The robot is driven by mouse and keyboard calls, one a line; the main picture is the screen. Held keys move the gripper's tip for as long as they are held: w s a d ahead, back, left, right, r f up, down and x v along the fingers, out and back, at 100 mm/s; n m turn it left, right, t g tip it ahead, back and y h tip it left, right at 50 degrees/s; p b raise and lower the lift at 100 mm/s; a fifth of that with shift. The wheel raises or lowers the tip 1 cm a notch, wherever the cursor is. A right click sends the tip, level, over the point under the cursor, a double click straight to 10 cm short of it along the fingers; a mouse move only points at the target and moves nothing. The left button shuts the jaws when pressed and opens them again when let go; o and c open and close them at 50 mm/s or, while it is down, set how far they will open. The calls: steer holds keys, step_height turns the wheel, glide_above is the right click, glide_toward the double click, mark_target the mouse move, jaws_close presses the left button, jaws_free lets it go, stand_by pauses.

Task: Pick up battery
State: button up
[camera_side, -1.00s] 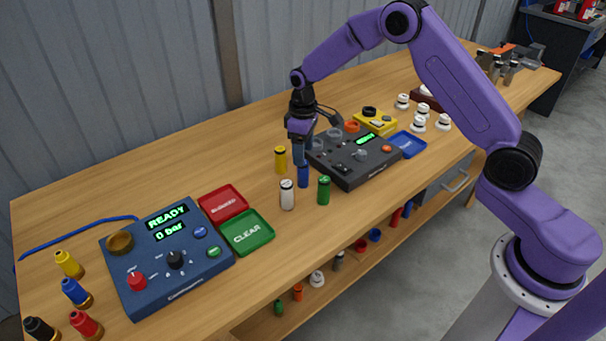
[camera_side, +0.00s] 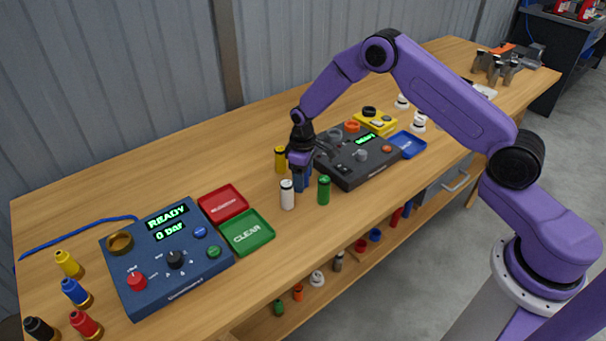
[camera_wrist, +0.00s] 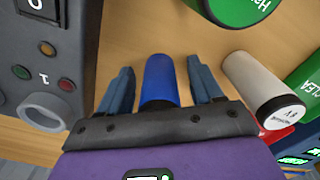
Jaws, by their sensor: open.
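The batteries are small upright cylinders on the wooden bench: blue (camera_wrist: 159,80), white (camera_side: 287,195), green (camera_side: 323,190) and yellow (camera_side: 280,160). My gripper (camera_side: 301,186) is low over the blue one, which is mostly hidden by it in the side view. In the wrist view my gripper (camera_wrist: 162,85) is open, with one finger on each side of the blue battery and a gap on both sides. The white battery (camera_wrist: 262,90) and the green battery (camera_wrist: 252,8) stand to the right of the fingers in that view.
A dark tester box (camera_side: 352,172) with a lit display stands close to the right of my gripper. A red tray (camera_side: 203,203), a green tray (camera_side: 268,243) and a blue console (camera_side: 190,282) lie to the left. A blue tray (camera_side: 421,145) lies beyond the tester.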

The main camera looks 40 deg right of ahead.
steer(key=c, duration=1.2)
steer(key=shift+r, duration=0.15)
